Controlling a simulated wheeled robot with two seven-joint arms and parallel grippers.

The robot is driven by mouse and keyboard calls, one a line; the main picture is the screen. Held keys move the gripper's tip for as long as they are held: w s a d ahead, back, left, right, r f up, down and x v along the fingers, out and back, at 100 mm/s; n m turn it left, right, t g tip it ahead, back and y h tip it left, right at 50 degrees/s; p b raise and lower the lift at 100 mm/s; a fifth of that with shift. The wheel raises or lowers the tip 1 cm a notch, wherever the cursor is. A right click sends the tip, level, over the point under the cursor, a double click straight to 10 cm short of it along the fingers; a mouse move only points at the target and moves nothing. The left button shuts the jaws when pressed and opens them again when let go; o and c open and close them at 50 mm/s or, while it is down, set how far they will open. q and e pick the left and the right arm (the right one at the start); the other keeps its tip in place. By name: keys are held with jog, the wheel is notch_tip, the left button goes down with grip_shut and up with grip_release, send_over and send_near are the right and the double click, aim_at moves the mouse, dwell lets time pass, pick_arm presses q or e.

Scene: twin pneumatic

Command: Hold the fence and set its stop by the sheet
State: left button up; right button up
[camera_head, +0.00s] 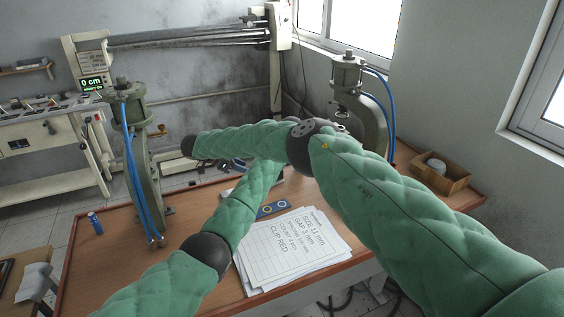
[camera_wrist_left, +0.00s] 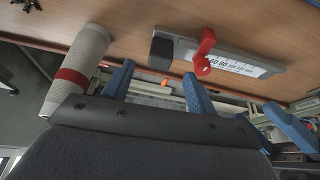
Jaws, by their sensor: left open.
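The printed sheet (camera_head: 290,250) lies on top of a loose stack of papers on the wooden table and reads "SIZE 11 mm", "GAP 3 mm", "COUNT 4 pcs" and "CLIP RED"; another line is too small to read. In the left wrist view the fence is a pale metal bar (camera_wrist_left: 240,66) with a number scale, a red stop (camera_wrist_left: 204,52) and a dark end block (camera_wrist_left: 161,52). My left gripper (camera_wrist_left: 158,82) is open, its blue fingers apart beside the fence with nothing between them.
Two grey presses with blue hoses stand at the table's left (camera_head: 138,150) and back right (camera_head: 348,85). A cardboard box (camera_head: 442,175) sits at the right corner, a blue can (camera_head: 95,223) at the left. A grey cylinder with a red band (camera_wrist_left: 80,70) is near my left gripper.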

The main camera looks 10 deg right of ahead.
pick_arm(q)
jog(key=shift+x, duration=3.3)
jog(key=c, duration=1.1)
jog(key=shift+c, duration=0.2)
